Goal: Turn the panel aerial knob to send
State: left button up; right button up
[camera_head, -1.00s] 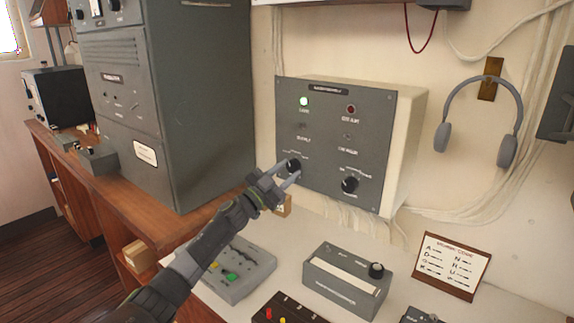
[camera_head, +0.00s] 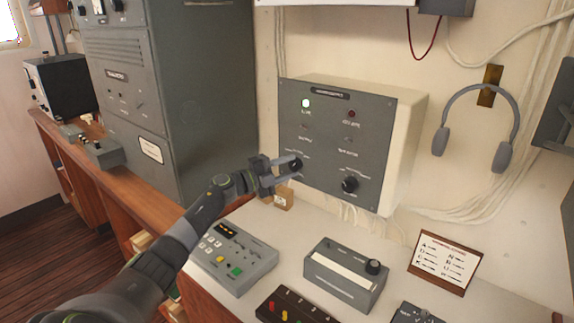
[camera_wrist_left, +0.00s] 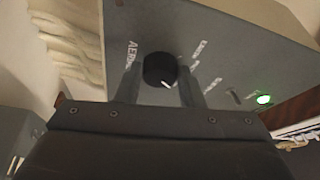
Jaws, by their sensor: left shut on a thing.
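The grey wall panel (camera_head: 325,140) carries two black knobs low on its face. The left one, the aerial knob (camera_head: 297,163), has my left gripper (camera_head: 292,169) on it, coming from the left. In the left wrist view the round black aerial knob (camera_wrist_left: 160,69) sits between the two fingers of my gripper (camera_wrist_left: 161,82), which is shut on it. Its white pointer line faces the lower right of that picture. The lettering around it is partly hidden and too blurred to read fully, so I cannot tell the chosen position. My right gripper is not in view.
The panel's second knob (camera_head: 349,184) is to the right. A green lamp (camera_head: 305,103) is lit and a red lamp (camera_head: 351,114) looks dark. Below are a keypad box (camera_head: 232,258), a grey box with a dial (camera_head: 345,275) and a code card (camera_head: 443,262). Headphones (camera_head: 478,115) hang right.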

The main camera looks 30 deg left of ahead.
pick_arm(q)
jog(key=shift+m+g+p, duration=0.4)
jog(key=shift+m+p, duration=0.1)
jog(key=shift+m, duration=0.6)
jog(key=o, duration=1)
jog(key=b+v, duration=0.5)
jog(key=v, duration=1.2)
jog(key=shift+s+r, duration=0.2)
jog(key=shift+s, duration=0.05)
